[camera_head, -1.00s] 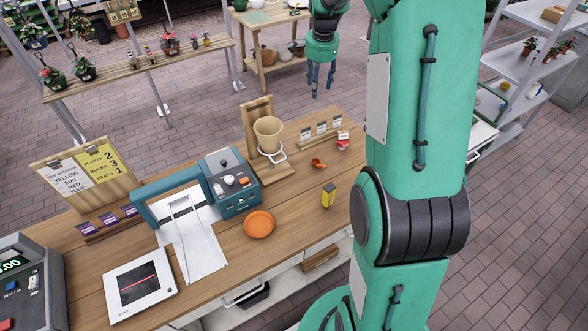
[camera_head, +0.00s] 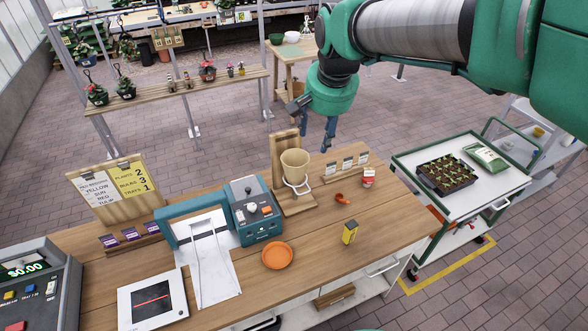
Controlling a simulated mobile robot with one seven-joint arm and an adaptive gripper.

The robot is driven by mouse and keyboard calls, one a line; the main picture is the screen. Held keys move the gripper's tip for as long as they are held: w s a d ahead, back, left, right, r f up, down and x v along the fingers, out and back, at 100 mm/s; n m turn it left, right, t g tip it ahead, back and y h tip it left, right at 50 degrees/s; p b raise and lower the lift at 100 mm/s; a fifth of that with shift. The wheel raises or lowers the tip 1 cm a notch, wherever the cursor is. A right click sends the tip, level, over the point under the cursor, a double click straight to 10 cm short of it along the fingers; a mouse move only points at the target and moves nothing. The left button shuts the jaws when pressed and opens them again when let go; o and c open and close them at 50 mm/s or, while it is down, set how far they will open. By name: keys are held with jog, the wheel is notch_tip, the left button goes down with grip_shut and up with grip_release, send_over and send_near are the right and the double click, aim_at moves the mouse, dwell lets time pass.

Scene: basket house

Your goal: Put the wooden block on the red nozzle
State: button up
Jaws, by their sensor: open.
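A small red-orange piece (camera_head: 341,198), which looks like the red nozzle, lies on the wooden counter right of the cup stand. I cannot make out a clear wooden block on the counter top. A brown wooden piece (camera_head: 335,297) sits on the shelf below the counter, partly hidden by the front edge; I cannot tell if it is the block. My gripper (camera_head: 316,134) is open and empty, fingers pointing down, in the air near the counter's back edge, behind and apart from the red-orange piece.
The counter (camera_head: 225,305) holds a wooden stand with a tan cup (camera_head: 295,165), a teal machine (camera_head: 255,210), an orange dish (camera_head: 277,255), a small yellow-black box (camera_head: 350,232) and a red-white can (camera_head: 368,177). A cart (camera_head: 480,201) stands at right. The counter's right end is clear.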

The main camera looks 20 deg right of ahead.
jog(key=s+a+f+n+t, duration=0.1)
jog(key=s+a+n, duration=0.2)
jog(key=s, duration=0.6)
jog(key=s+a+f+n, duration=0.1)
jog(key=s+a+n, duration=0.3)
jog(key=s, duration=0.6)
jog(key=a, duration=0.2)
jog(key=shift+a+t+y, duration=0.4)
jog(key=shift+f, duration=0.1)
notch_tip(320, 180, down, 17)
jog(key=b, duration=1.7)
jog(key=shift+f+b, duration=0.2)
jog(key=shift+b, duration=0.1)
notch_tip(320, 180, down, 12)
jog(key=b, duration=1.2)
